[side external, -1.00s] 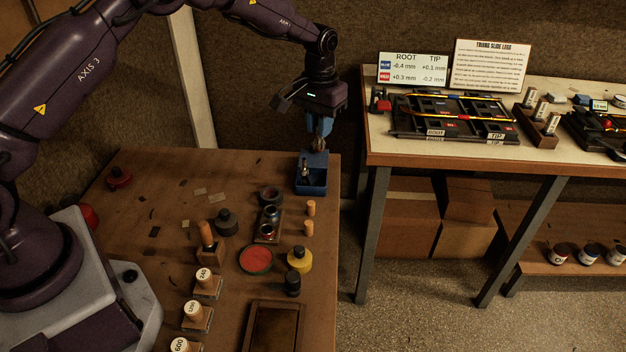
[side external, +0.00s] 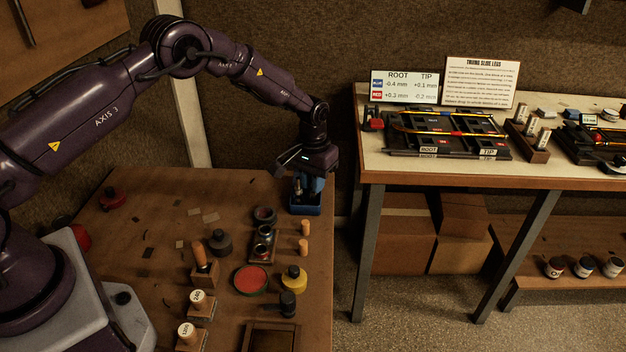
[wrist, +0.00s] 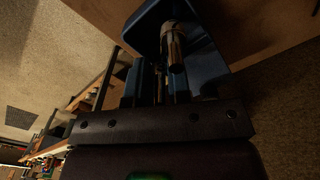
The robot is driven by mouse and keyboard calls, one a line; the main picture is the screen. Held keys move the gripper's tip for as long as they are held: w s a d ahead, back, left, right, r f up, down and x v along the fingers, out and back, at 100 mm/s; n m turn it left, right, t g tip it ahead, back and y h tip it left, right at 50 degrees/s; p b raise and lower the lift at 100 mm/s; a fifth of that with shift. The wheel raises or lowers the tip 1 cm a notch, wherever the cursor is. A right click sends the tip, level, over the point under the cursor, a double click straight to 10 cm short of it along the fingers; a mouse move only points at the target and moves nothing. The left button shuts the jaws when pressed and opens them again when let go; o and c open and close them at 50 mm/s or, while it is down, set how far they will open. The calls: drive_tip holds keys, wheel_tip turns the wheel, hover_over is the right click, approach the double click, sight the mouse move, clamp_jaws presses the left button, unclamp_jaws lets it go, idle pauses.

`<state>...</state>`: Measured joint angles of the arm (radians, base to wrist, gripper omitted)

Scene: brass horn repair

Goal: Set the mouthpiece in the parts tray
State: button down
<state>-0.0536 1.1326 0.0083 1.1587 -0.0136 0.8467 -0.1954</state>
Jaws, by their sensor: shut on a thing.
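The blue parts tray (side external: 304,210) sits at the far right corner of the brown bench. My gripper (side external: 315,188) points down with its blue fingers low over the tray, shut on the mouthpiece. The mouthpiece is mostly hidden by the fingers in the side view, and I cannot tell whether it touches the tray floor. A metal part (side external: 297,188) stands upright at the left of the tray, beside my fingers. In the wrist view, a shiny metal cylinder (wrist: 175,46) shows beyond my fingers, against the blue tray; the picture is dark.
A separate bench (side external: 440,172) with slide parts is to the right, across a gap.

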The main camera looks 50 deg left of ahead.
drive_tip(key=shift+f, duration=0.15)
drive_tip(key=c, duration=1.1)
unclamp_jaws()
drive_tip(key=shift+o, duration=0.2)
